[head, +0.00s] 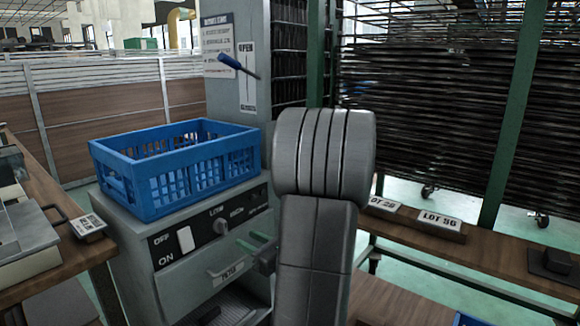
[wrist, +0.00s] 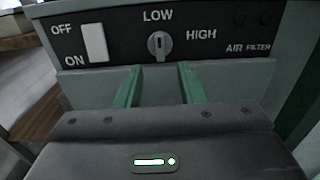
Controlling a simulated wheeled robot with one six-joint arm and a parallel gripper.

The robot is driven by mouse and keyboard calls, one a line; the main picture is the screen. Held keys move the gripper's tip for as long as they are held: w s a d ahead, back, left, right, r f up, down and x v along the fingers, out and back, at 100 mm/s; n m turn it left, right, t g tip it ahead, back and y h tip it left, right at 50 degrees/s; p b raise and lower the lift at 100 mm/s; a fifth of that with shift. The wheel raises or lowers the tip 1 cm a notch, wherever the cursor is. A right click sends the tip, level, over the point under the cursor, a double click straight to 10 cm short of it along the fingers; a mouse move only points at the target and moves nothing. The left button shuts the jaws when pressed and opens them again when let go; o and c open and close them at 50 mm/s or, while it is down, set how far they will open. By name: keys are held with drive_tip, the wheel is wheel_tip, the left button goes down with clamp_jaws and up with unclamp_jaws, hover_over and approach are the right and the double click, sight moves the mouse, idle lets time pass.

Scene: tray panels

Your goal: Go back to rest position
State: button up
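My gripper (wrist: 160,82) is open and empty, with its two green fingers apart in the wrist view. In the head view my gripper (head: 262,246) is partly hidden behind my own grey arm. Its fingers are in front of the air filter machine's control panel (wrist: 120,45), below the dial (wrist: 159,45), and hold nothing. The dial's grip stands about upright, under the LOW label. A white rocker switch (wrist: 95,43) sits left of it between OFF and ON; it also shows in the head view (head: 185,239).
A blue crate (head: 170,185) stands on top of the machine. A filter drawer handle (head: 226,269) is below the panel. A wooden bench (head: 470,255) with lot labels is at the right, before a rack of dark trays (head: 430,110). Another bench (head: 50,215) is at the left.

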drive_tip(key=b+x, duration=0.1)
drive_tip(key=x, duration=0.7)
drive_tip(key=shift+f, duration=0.1)
drive_tip(key=shift+r+m+p, duration=0.3)
drive_tip(key=shift+m+p, duration=1.05)
drive_tip(key=shift+m, duration=0.15)
drive_tip(key=m+p, duration=0.5)
drive_tip(key=m, duration=0.3)
approach(226, 226)
drive_tip(key=shift+w+f, duration=0.2)
drive_tip(key=shift+f, duration=0.2)
